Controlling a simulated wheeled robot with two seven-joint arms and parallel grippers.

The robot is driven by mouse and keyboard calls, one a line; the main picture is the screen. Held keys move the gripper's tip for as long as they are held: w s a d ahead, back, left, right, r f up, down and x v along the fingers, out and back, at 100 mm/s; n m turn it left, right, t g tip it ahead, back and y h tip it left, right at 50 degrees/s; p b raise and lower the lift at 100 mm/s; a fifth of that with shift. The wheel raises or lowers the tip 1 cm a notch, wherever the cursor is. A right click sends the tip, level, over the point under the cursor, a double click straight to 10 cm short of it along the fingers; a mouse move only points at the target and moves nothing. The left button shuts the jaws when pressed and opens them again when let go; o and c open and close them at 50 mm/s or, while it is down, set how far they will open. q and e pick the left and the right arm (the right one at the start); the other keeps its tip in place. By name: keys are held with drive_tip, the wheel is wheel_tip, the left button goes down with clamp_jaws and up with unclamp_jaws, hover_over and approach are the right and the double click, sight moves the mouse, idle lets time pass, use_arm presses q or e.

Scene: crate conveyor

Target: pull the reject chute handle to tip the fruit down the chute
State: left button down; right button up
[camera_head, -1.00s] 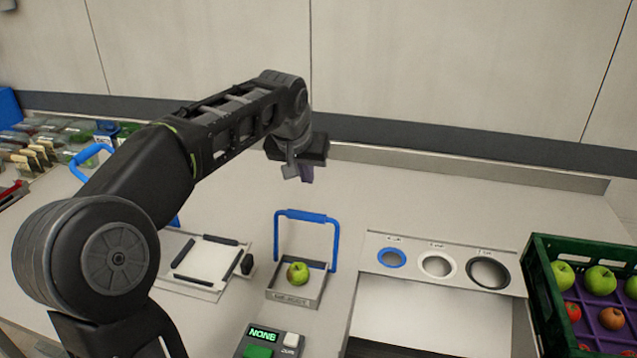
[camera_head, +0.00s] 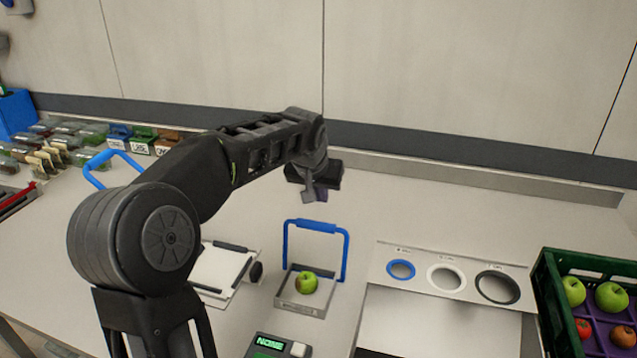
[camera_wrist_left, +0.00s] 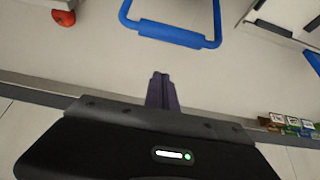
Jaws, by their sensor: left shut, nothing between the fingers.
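The blue reject chute handle (camera_head: 316,226) is an upright loop at the back of a small grey tray (camera_head: 298,307). A green apple (camera_head: 307,282) with a reddish patch sits in the tray. My left gripper (camera_head: 315,196) is shut and empty, pointing down behind the handle and apart from it. In the left wrist view the shut fingers (camera_wrist_left: 160,76) show below the blue handle bar (camera_wrist_left: 170,34), with bare counter between them. My right gripper is not in view.
A white plate (camera_head: 218,268) lies left of the tray. A panel with three ringed holes (camera_head: 446,278) is to the right, then a green fruit crate (camera_head: 548,280). Another blue handle (camera_head: 112,155) and several packs stand at left. A wall closes the back.

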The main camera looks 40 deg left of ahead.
use_arm(q)
drive_tip(key=f, duration=0.1)
drive_tip(key=s+f+p, duration=0.1)
drive_tip(key=s+f, duration=0.1)
drive_tip(key=shift+d+f, duration=0.35)
drive_tip(key=shift+f, duration=0.05)
